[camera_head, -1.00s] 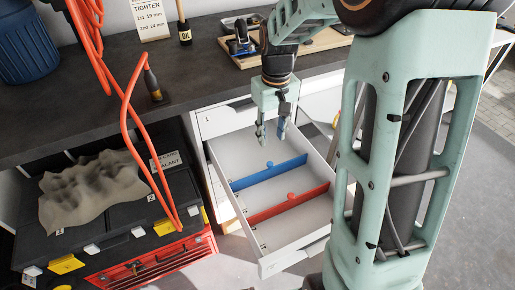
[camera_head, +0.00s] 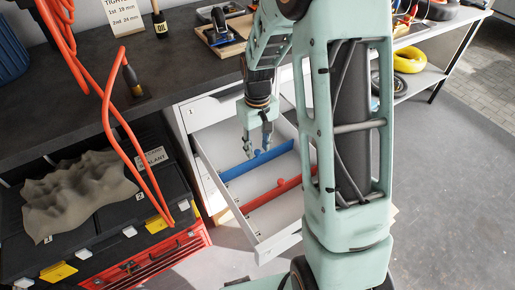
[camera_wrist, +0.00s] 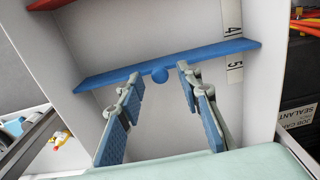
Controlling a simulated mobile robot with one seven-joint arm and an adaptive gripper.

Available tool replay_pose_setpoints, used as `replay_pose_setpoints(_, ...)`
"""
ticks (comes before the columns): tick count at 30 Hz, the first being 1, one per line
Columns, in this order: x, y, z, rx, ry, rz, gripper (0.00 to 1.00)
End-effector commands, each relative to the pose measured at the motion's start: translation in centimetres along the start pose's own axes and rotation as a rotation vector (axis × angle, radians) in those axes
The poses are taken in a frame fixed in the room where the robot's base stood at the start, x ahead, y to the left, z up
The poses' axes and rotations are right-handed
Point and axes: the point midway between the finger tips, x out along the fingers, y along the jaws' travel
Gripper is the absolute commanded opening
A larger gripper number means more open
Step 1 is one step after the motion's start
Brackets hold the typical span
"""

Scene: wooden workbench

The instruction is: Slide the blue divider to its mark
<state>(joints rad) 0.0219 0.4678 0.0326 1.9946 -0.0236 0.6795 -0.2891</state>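The blue divider (camera_head: 235,171) spans the open white drawer (camera_head: 277,244), with a round knob at its middle. In the wrist view the blue divider (camera_wrist: 215,51) meets the drawer wall between the numbers 4 and 5. My gripper (camera_head: 257,150) is open and empty, pointing down at the knob. In the wrist view my gripper (camera_wrist: 157,80) has its blue-padded fingertips on either side of the knob, apart from it. Whether they are at knob height I cannot tell. The mark for the divider cannot be made out.
A red divider (camera_head: 262,199) lies across the drawer closer to the drawer's front; its right end is hidden by my arm. The dark workbench top (camera_head: 80,95) is behind and left. A toolbox (camera_head: 110,225) with a grey cloth-like piece stands left of the drawer.

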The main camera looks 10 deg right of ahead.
Motion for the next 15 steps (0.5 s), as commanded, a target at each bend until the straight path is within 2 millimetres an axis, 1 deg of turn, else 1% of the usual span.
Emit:
replay_pose_setpoints(1,0.42,-0.02,0.06,0.0,-0.002,0.0,0.33)
replay_pose_setpoints(3,0.64,-0.01,0.05,0.0,-0.001,0.0,0.33)
replay_pose_setpoints(11,0.69,0.0,0.02,0.0,0.0,0.0,0.33)
replay_pose_setpoints(15,0.68,0.0,0.01,0.0,0.0,0.0,0.18)
